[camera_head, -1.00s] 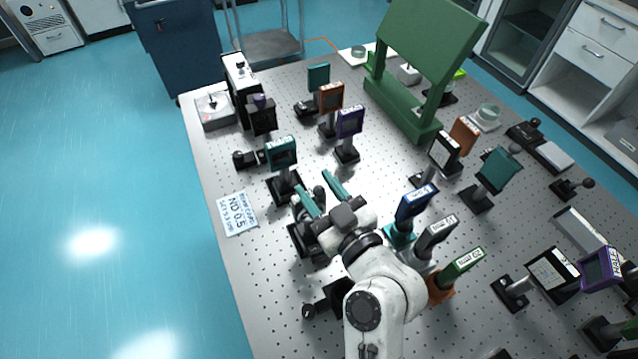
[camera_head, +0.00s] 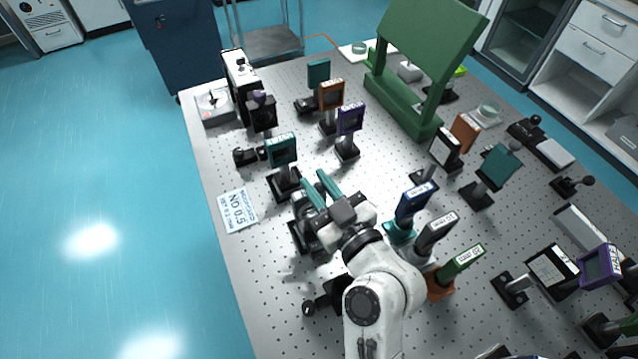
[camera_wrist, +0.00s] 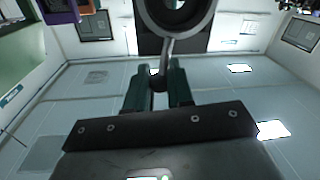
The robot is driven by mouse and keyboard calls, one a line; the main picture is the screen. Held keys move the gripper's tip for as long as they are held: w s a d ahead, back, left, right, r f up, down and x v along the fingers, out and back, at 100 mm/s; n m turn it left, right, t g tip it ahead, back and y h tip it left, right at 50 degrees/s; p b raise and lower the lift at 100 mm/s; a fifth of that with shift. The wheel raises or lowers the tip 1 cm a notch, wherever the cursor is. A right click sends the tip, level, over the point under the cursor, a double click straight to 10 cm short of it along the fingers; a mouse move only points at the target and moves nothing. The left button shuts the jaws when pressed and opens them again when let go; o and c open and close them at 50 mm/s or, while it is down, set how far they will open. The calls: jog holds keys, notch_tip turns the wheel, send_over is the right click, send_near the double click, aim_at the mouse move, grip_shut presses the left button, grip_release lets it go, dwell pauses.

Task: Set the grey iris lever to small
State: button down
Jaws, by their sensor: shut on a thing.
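The iris (camera_wrist: 178,34) shows in the wrist view as a dark grey ring at the top edge, cut off by the frame. Its thin grey lever (camera_wrist: 167,52) hangs from the ring and ends in a dark ball. My gripper (camera_wrist: 161,74) has its two teal fingers on either side of the lever, shut on it near the ball. In the head view my gripper (camera_head: 315,183) is above the left part of the optical table (camera_head: 255,265). The iris is mostly hidden there by my gripper and arm. The size marks cannot be read.
A teal-framed optic (camera_head: 281,150) stands just beyond my fingers. Blue (camera_head: 414,203), grey (camera_head: 436,232) and green (camera_head: 461,262) filters stand close right of my arm. A label card (camera_head: 238,210) lies to the left. A green frame (camera_head: 425,45) stands at the back.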

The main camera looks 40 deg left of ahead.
jog(key=b, duration=0.1)
jog(key=n+b, duration=0.1)
jog(key=shift+s+a+f+n+b, duration=0.2)
jog(key=shift+s+f+n+b, duration=0.1)
jog(key=shift+s, duration=0.1)
jog(key=shift+s+a+r+n+b, duration=0.25)
jog(key=shift+s+n+b, duration=0.25)
jog(key=shift+n+b, duration=0.3)
jog(key=c, duration=1)
grip_release()
jog(key=shift+r, duration=0.1)
jog(key=shift+c, duration=0.2)
